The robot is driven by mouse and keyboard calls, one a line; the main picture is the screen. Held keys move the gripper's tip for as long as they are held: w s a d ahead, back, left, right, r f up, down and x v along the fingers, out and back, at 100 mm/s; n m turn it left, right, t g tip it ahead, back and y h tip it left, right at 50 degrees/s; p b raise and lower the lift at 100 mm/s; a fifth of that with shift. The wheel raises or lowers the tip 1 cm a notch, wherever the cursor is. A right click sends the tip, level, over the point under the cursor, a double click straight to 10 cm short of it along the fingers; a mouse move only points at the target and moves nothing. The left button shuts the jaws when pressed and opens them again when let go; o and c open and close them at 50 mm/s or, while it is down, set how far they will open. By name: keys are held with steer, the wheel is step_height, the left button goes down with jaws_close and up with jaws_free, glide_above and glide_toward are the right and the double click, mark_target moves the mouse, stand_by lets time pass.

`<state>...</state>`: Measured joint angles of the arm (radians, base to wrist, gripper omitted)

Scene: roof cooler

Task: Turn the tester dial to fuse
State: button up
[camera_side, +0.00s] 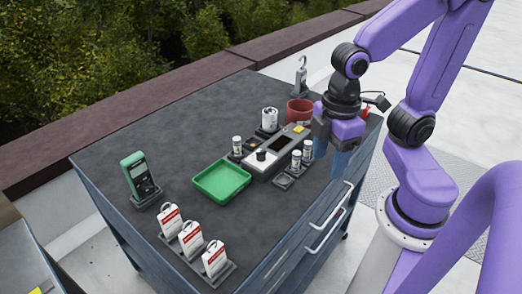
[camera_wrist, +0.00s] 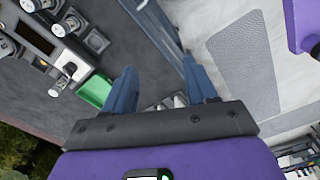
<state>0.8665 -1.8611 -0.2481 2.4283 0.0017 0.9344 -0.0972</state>
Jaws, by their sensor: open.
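A long dark tester (camera_side: 286,141) with a display lies on the cabinet top. Its black dial (camera_side: 262,154) sits on a white panel at the near-left end; the dial's setting is too small to read. In the wrist view, the tester's display (camera_wrist: 36,37) and the dial (camera_wrist: 70,68) are at upper left. My gripper (camera_side: 338,160) is open and empty, fingers down, right of the tester by the cabinet's drawer-side edge. In the wrist view, my gripper (camera_wrist: 163,88) has its fingers apart, with nothing between them but the cabinet edge, and the dial lies left of them.
Small jars (camera_side: 296,158) stand beside the tester. A green tray (camera_side: 222,181) lies to its left. A red pot (camera_side: 299,109) and white container (camera_side: 269,119) stand behind it. A green handheld meter (camera_side: 138,172) and white red-marked tags (camera_side: 191,238) stand farther left. The far-left top is clear.

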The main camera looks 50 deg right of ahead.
steer(key=w+d+r, duration=0.1)
steer(key=w+r, duration=0.1)
steer(key=w, duration=1.2)
glide_above(261, 151)
step_height(261, 151, down, 17)
steer(key=shift+r, duration=0.1)
steer(key=c, duration=1.1)
